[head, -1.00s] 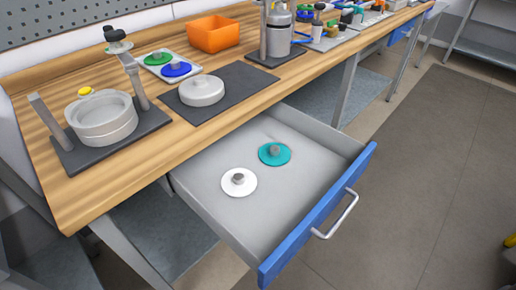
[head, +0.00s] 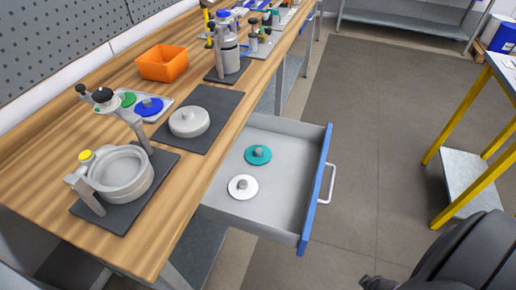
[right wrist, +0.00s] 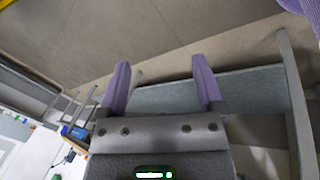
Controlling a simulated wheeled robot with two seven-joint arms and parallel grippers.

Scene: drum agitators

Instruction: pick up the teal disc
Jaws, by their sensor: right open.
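The teal disc (head: 258,156) lies flat in the open drawer (head: 280,199), with a grey knob on its middle. A white disc (head: 243,187) with a grey knob lies in front of it, apart from it. My right gripper (right wrist: 161,75) shows in the right wrist view with its two purple fingers wide apart and nothing between them. It points at floor and a grey shelf, and no disc shows there. Part of my dark arm enters the head view at the bottom right, away from the drawer.
The drawer's blue front (head: 317,190) has a metal handle (head: 328,184). Floor right of the drawer is clear.

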